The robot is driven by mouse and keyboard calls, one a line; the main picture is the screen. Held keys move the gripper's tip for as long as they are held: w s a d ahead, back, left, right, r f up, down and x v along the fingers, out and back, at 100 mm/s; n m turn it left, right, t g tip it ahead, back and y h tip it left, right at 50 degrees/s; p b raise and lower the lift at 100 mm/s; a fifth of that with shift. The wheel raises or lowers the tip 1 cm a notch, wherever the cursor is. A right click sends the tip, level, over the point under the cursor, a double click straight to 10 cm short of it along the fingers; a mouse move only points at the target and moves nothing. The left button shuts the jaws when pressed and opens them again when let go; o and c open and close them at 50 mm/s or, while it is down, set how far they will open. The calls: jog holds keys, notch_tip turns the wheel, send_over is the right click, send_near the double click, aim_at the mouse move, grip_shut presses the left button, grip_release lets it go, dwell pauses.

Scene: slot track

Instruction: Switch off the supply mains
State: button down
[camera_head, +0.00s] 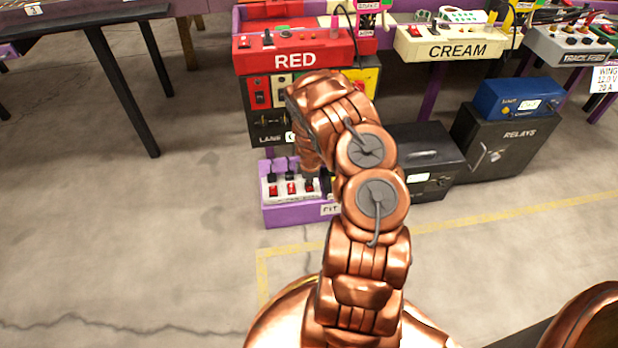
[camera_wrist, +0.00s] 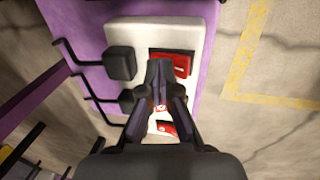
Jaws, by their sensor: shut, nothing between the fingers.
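A white power strip (camera_head: 283,195) with several red rocker switches lies on a low purple box (camera_head: 290,215). It also shows in the wrist view (camera_wrist: 125,28). One red switch (camera_wrist: 180,65) sits just right of my fingertips, and another (camera_wrist: 165,128) is partly hidden below them. My gripper (camera_wrist: 160,75) is shut and empty, over the row of switches. I cannot tell whether it touches the strip. In the head view my arm hides most of the gripper and the strip's right end. No label reading supply mains is legible.
Black plugs (camera_wrist: 119,63) with cables stand along the strip's left side. A red box (camera_head: 295,50) and a panel of switches rise behind it. A black case (camera_head: 430,150) is right of my arm. The floor in front is clear.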

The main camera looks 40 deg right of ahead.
aim_at(310, 188)
jog(key=shift+s+a+p, duration=0.3)
jog(key=shift+s+p, duration=0.15)
jog(key=shift+p, duration=1.25)
jog(key=shift+r, duration=0.1)
jog(key=p+v, duration=0.4)
jog(key=p, duration=0.4)
jog(key=shift+r, duration=0.1)
jog(key=p+v, duration=0.8)
jog(key=v, duration=0.1)
jog(key=shift+r, duration=0.35)
